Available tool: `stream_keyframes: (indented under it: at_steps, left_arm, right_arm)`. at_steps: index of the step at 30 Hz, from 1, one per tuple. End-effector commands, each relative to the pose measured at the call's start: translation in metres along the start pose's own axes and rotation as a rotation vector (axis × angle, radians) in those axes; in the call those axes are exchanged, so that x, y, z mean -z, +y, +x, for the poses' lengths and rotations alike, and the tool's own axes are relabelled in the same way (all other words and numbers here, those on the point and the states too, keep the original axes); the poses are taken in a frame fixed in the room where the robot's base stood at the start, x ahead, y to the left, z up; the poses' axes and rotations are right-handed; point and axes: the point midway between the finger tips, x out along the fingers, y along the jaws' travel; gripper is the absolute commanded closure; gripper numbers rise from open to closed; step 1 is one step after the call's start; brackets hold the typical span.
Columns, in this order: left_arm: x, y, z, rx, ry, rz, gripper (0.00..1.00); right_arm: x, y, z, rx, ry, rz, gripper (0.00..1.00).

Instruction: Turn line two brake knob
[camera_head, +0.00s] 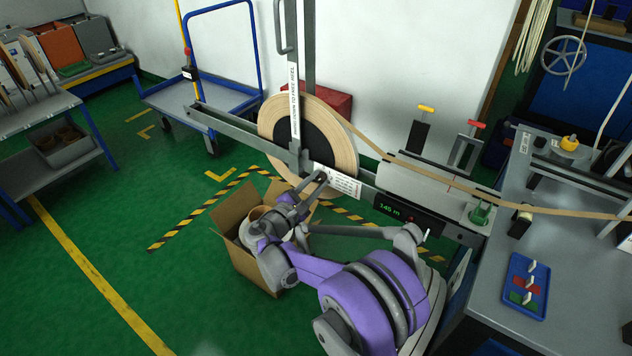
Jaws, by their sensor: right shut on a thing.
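A large tan tape reel (345,150) with a dark core hangs on a grey upright frame. A white label plate (338,183) is on the frame's horizontal beam below the reel. My right gripper (318,178) reaches up to the beam at the left end of this plate. It is shut on the brake knob there, which its fingers mostly hide. How far the knob is turned cannot be made out. My left gripper is not in view.
An open cardboard box (232,218) stands on the floor under my right arm. Tan tape (440,178) runs from the reel to the bench (480,330) at right. A black display (392,210) is on the beam. A blue cart (175,100) stands behind at left.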

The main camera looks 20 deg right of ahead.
Motion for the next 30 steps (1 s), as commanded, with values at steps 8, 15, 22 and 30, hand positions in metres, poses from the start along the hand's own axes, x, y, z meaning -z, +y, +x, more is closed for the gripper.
stream_keyframes:
  at_steps: [8,15,22,30]
  left_arm:
    - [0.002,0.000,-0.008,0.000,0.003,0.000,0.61]
    - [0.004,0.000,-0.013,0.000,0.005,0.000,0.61]
    - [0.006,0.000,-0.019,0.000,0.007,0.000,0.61]
    - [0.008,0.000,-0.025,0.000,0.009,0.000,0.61]
  right_arm:
    - [0.000,0.000,-0.001,0.000,-0.003,0.262,1.00]
    - [0.000,0.000,-0.001,0.000,-0.007,0.490,1.00]
    - [0.000,0.000,-0.001,0.000,-0.011,0.708,1.00]
    - [0.000,0.000,-0.001,-0.001,-0.015,0.965,1.00]
